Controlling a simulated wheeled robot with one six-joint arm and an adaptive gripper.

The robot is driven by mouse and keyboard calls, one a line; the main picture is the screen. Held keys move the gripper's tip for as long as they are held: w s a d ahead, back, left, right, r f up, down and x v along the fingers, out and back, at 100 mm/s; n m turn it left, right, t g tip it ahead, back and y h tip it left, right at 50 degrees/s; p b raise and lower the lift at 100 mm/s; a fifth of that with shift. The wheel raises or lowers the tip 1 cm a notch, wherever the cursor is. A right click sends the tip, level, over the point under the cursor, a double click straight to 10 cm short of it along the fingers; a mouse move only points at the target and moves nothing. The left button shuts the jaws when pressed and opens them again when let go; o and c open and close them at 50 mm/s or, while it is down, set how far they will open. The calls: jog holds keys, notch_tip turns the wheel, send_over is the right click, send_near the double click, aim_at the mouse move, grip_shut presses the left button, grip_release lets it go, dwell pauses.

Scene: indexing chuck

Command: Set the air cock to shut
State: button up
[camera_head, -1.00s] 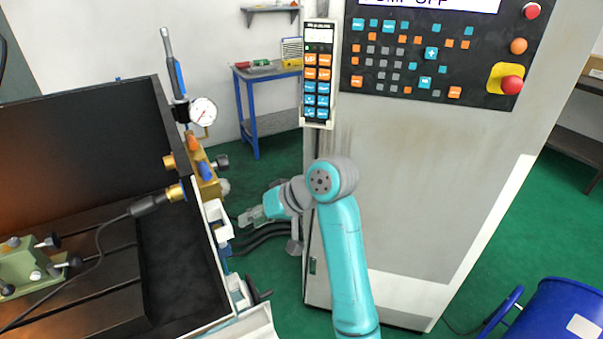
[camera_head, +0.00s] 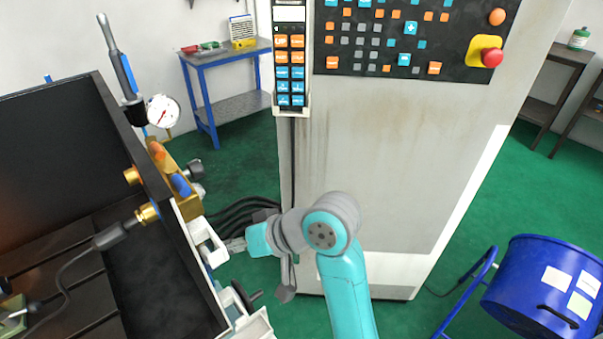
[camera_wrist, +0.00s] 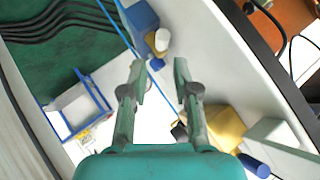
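A brass block (camera_head: 170,170) on the machine's right wall carries a blue lever (camera_head: 181,185) and an orange lever (camera_head: 157,150), with a dark knob (camera_head: 195,168) on its side. I cannot tell for sure which of these is the air cock, or its setting. My gripper (camera_head: 232,245) is low, beside the machine's right edge, below and right of the brass block and apart from it. In the wrist view my gripper (camera_wrist: 160,68) is open and empty. That view also shows a yellow block (camera_wrist: 225,126) and a blue part (camera_wrist: 254,165) below right of the fingers.
A round gauge (camera_head: 162,111) and an upright blue-handled tool (camera_head: 124,75) stand behind the brass block. White brackets (camera_head: 205,238) and a dark handle (camera_head: 247,297) line the machine's edge.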

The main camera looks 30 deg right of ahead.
jog(key=x, duration=0.6)
jog(key=s+d+r+n, duration=0.1)
jog(key=s+d+r, duration=0.4)
jog(key=d+r, duration=0.2)
jog(key=w+d+f+m+t+h, duration=0.1)
jog(key=w+d+m+t+h, duration=0.15)
jog(key=w+d+t, duration=0.35)
jog(key=d+r+n+t+h, duration=0.1)
jog(key=d+n+t+h, duration=0.1)
jog(key=d+t+h, duration=0.1)
jog(key=s+d+r+n+t+h, duration=0.1)
jog(key=d+r+n+t+h, duration=0.1)
jog(key=d+h, duration=0.4)
jog(key=shift+d+r+t+h, duration=0.15)
jog(key=shift+r+t+h, duration=0.1)
jog(key=shift+t+h, duration=0.3)
dwell(0.3)
